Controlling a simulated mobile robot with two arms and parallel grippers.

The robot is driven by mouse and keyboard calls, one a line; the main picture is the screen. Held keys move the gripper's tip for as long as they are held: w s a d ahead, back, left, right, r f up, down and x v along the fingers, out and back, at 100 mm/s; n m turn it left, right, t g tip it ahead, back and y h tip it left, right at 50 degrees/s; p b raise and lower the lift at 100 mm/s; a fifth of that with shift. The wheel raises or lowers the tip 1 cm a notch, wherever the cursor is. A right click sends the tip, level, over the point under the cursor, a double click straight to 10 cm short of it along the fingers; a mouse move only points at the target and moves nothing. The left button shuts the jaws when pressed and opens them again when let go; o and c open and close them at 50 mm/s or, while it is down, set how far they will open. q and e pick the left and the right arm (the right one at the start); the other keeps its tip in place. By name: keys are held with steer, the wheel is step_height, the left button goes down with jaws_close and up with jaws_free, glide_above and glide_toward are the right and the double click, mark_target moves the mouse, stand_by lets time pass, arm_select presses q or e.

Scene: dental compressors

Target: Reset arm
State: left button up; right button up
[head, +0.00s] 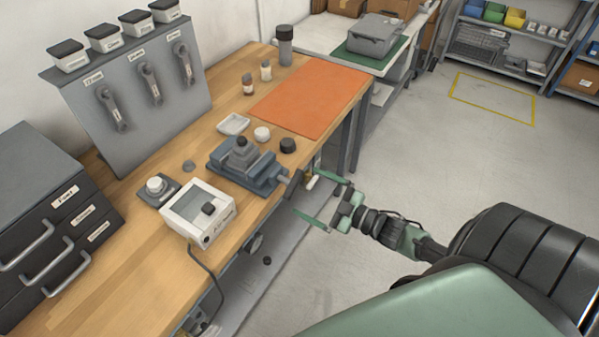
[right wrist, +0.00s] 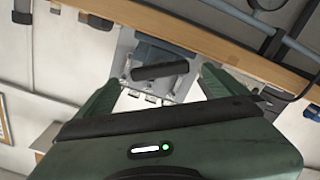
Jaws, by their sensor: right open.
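My right gripper (head: 326,207) is in the head view, just off the front edge of the workbench beside the blue-grey vise (head: 246,167). Its two green fingers are spread apart with nothing between them. In the right wrist view my right gripper (right wrist: 158,88) shows both fingers apart, with the vise (right wrist: 155,62) and its dark handle bar beyond them. Whether a fingertip touches the vise handle cannot be told. My right arm reaches in from the right of the head view. My left gripper is not in view.
The wooden workbench (head: 120,268) holds a white meter box (head: 199,212), an orange mat (head: 312,97), small jars and a white tray (head: 233,124). A dark drawer cabinet (head: 50,215) and a grey tool panel (head: 135,95) stand at the left. The floor (head: 440,150) to the right is open.

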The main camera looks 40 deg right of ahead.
steer(key=shift+v, duration=1.05)
steer(key=s+d+f+m+g+h, duration=0.1)
steer(key=s+f+m+g+h, duration=0.35)
steer(key=f, duration=1.05)
steer(key=s+f+m+g+h, duration=0.2)
steer(key=s+f, duration=0.6)
steer(key=f, duration=0.6)
steer(key=s+a+f+g, duration=0.4)
steer(key=s+a+f, duration=0.2)
steer(key=s, duration=0.6)
steer(key=s+a+f+m+g+b, duration=0.1)
steer(key=s+a+f+g, duration=0.4)
steer(key=s, duration=0.7)
step_height(320, 180, down, 5)
steer(key=shift+a+r, duration=0.1)
steer(key=shift+a, duration=0.95)
